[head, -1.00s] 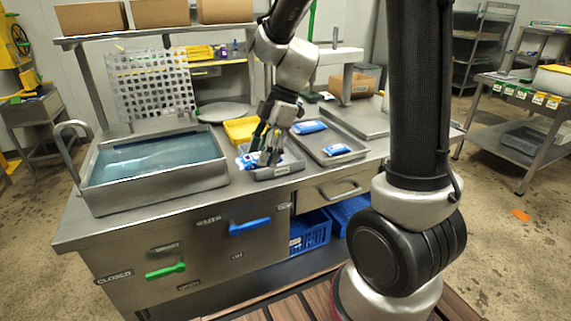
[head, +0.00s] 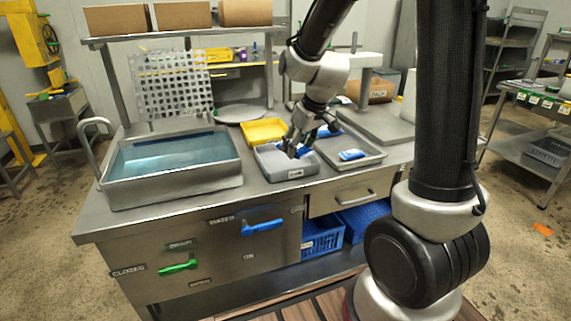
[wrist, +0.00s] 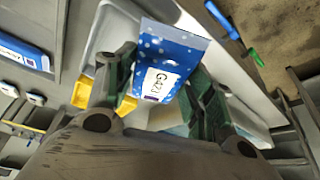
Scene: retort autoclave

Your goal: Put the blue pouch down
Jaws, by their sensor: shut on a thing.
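My gripper (head: 295,150) is shut on the blue pouch, above the right side of the grey tray (head: 272,173). In the wrist view, the blue pouch (wrist: 181,42) has white dots and a white label and sits between the two dark green fingers. In the head view, only a small blue part of it (head: 303,152) shows beside the fingers. Two other blue pouches lie on the metal tray (head: 373,161) to the right: one near the front (head: 351,155), one further back (head: 330,131), partly hidden by my gripper.
A yellow tray (head: 262,132) stands behind the grey tray. A water-filled basin (head: 170,190) takes up the counter's left side. A shelf with cardboard boxes (head: 184,15) is above the back. Blue crates (head: 322,240) are below the counter.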

